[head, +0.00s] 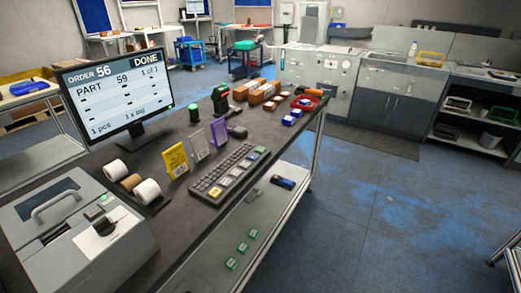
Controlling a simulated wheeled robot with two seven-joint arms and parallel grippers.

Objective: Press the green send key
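A dark keypad (222,174) lies along the front edge of the dark worktable. It has many grey keys, some pale keys and a yellow key at its near end. A small greenish key (262,151) shows at its far end, too small to read. The monitor (115,90) behind it reads ORDER 56, PART 59, 1 of 1, DONE, 1 pcs, 1 x bag. Neither of my grippers is in view, and nothing covers the keypad.
A grey machine (75,235) with a small green button stands at the near left. Label rolls (133,184), a yellow card holder (175,160) and a handheld scanner (220,98) stand behind the keypad. Boxes and a red bowl (305,102) sit at the far end.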

